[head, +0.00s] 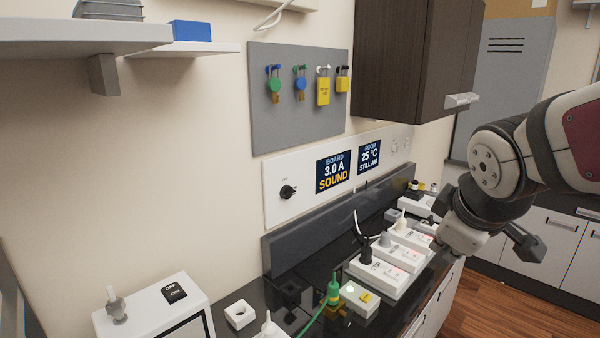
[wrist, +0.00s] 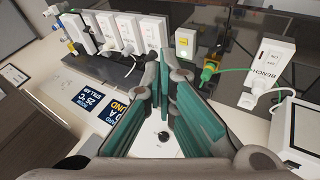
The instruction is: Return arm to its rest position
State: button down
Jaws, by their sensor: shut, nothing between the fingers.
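My arm (head: 500,160) reaches in from the right edge of the head view, bent, with its wrist beside the right end of the counter. My gripper (wrist: 163,72) shows in the wrist view with its teal-padded fingers drawn together and nothing held between them. In the head view the gripper end hangs low near the counter's front edge, and its fingers are hard to make out.
The dark counter (head: 318,318) carries white socket blocks (head: 386,272), a green plug (head: 333,290) with a green cord, and a switch box (head: 155,312). A dark wall cabinet (head: 405,60) hangs above. Wooden floor (head: 490,300) is open at lower right.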

jog(key=s+a+m+g+y, duration=0.1)
jog(key=s+a+m, duration=0.3)
jog(key=s+m, duration=0.4)
jog(key=shift+s+a+r+y, duration=0.25)
jog(key=shift+s+y, duration=0.25)
jog(key=shift+s, duration=3.2)
